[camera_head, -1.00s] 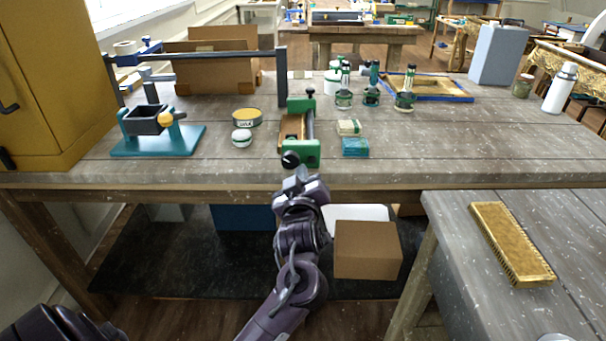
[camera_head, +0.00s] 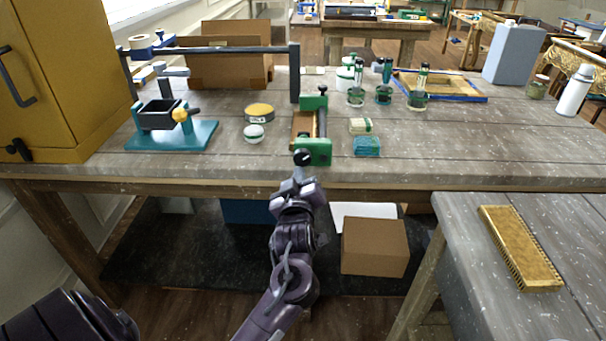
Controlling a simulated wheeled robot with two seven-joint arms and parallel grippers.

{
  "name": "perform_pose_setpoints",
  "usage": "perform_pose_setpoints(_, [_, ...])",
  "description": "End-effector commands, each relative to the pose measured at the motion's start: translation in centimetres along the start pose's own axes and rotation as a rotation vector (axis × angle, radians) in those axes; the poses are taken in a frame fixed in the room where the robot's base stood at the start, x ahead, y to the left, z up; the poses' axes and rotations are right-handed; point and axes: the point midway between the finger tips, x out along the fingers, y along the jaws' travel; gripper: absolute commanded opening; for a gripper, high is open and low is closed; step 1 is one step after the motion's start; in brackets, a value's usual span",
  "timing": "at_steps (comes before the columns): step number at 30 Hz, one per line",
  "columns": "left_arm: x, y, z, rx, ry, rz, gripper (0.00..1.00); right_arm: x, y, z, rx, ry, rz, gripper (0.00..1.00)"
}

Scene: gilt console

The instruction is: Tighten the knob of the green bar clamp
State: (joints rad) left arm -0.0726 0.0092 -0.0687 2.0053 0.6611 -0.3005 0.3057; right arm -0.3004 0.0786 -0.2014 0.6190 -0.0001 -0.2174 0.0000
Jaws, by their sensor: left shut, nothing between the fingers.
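The green bar clamp (camera_head: 314,149) lies on the near part of the grey workbench, its bar pointing away from me. Its black knob (camera_head: 303,157) with a pale spot faces me at the bench's front edge. My left gripper (camera_head: 298,173) is shut and empty, just in front of and below the knob in the picture. I cannot tell whether its tips touch the knob. A strip of wood (camera_head: 302,125) shows along the clamp's left side. My right gripper is not in view.
Left of the clamp are a yellow tin (camera_head: 259,112), a white-and-green round item (camera_head: 254,133) and a teal-based stand (camera_head: 170,137). A teal pack (camera_head: 366,147) lies close on the right. Glass jars (camera_head: 418,101) stand farther back. The right front of the bench is clear.

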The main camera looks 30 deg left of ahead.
Motion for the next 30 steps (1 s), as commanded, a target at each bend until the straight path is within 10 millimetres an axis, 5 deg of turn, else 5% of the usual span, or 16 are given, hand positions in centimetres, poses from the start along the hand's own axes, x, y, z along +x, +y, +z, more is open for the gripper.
perform_pose_setpoints(14, [-0.4, 0.2, -0.1, -0.007, 0.014, 0.018, 0.0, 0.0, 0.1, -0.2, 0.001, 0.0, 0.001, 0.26])
perform_pose_setpoints(30, [-6.0, -0.1, 0.4, -0.003, 0.004, 0.011, 0.0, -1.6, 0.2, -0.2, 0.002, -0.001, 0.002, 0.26])
